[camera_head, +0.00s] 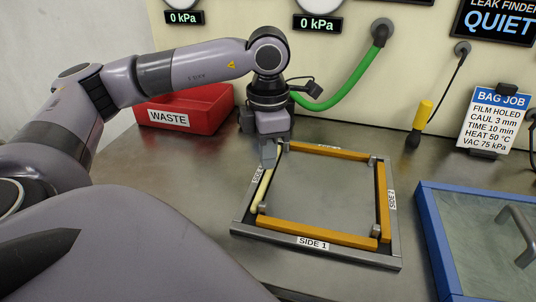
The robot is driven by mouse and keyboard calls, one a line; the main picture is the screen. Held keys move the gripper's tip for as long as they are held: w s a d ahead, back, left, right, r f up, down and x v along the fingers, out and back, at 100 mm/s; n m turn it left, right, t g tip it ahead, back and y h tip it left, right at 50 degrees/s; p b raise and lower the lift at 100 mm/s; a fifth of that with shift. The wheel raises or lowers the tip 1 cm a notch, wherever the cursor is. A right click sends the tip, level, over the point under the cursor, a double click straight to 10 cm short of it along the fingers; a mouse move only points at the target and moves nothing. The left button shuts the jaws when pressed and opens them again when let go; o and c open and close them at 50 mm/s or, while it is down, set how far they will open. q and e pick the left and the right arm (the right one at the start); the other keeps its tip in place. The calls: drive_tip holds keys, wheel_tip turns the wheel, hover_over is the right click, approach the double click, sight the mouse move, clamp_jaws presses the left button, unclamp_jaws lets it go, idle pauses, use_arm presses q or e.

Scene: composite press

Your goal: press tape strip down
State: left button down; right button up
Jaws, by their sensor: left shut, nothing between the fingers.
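A square grey frame (384,260) lies on the metal table, with a label reading SIDE 1 on its near side. Orange tape strips lie along its near side (310,232), right side (383,203) and far side (328,152). A pale cream strip (263,190) runs along its left side. My left gripper (268,160) points down at the far end of the pale strip, close to the frame's far left corner. It is shut with nothing in it. I cannot tell whether its tips touch the strip. My right gripper is not in view.
A red bin labelled WASTE (213,112) stands behind my left arm. A blue-edged box (432,240) with a grey handle (518,232) is at right. A green hose (352,86), a yellow-handled tool (424,115) and a BAG JOB sign (494,115) are along the back wall.

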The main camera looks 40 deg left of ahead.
sight(268, 172)
use_arm(q)
drive_tip(key=shift+f, duration=0.15)
drive_tip(key=shift+f+b, duration=0.25)
drive_tip(key=shift+b, duration=0.1)
drive_tip(key=shift+f+b, duration=0.45)
drive_tip(key=shift+f, duration=0.05)
drive_tip(key=shift+s+f, duration=0.1)
idle(0.9)
drive_tip(key=shift+r+p, duration=2.6)
drive_tip(key=shift+r, duration=1)
